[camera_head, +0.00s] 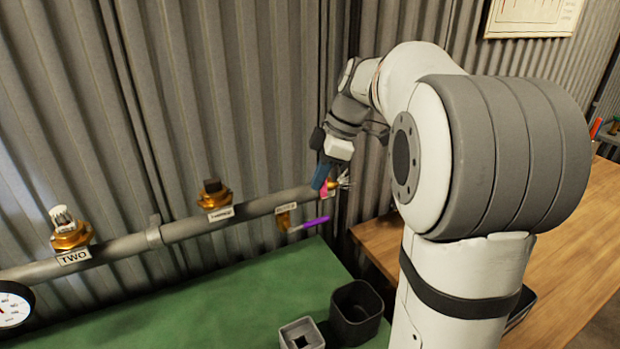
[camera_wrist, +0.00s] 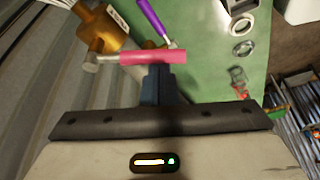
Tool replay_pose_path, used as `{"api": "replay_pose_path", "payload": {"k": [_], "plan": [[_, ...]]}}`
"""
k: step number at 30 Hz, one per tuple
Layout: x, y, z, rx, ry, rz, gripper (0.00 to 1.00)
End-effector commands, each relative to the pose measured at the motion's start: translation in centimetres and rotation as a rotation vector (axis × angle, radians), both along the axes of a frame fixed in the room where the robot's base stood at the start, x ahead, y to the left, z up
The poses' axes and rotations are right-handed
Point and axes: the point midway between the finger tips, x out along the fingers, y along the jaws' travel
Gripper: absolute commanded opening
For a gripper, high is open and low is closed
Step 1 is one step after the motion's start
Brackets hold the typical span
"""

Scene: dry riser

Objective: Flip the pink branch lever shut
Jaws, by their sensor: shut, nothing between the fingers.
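The pink branch lever (camera_wrist: 152,57) lies across the picture in the wrist view, joined at its left end to a brass valve body (camera_wrist: 98,28). In the head view the lever (camera_head: 325,187) is a small pink patch near the pipe's right end, mostly hidden by my gripper. My gripper (camera_wrist: 157,72) is shut and empty, its blue fingers together. Its fingertips are right at the pink lever's side, near its middle; I cannot tell whether they touch.
A purple lever (camera_head: 309,224) hangs beside the pink one. The grey pipe (camera_head: 192,226) carries more brass fittings, including one labelled TWO (camera_head: 72,236). Dark (camera_head: 357,312) and grey (camera_head: 302,334) square containers stand on the green surface (camera_head: 215,315). Corrugated wall is close behind.

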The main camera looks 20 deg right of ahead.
Motion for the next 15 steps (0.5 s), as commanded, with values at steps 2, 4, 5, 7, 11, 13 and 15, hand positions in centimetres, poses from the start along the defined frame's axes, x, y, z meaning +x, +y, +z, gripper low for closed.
{"api": "replay_pose_path", "payload": {"k": [2,4,5,7,11,13,15], "plan": [[-0.1,-0.6,-0.1,-0.001,0.001,0.067,0.0],[-0.3,-1.0,-0.1,-0.001,0.002,0.129,0.0],[-0.3,-1.1,-0.1,-0.001,0.001,0.154,0.0],[-0.4,-1.5,0.0,-0.002,0.001,0.21,0.0],[-0.5,-2.1,0.0,-0.001,0.0,0.3,0.0],[-0.6,-2.3,0.0,-0.001,0.0,0.337,0.0],[-0.6,-2.6,0.0,-0.001,0.0,0.333,0.0]]}}
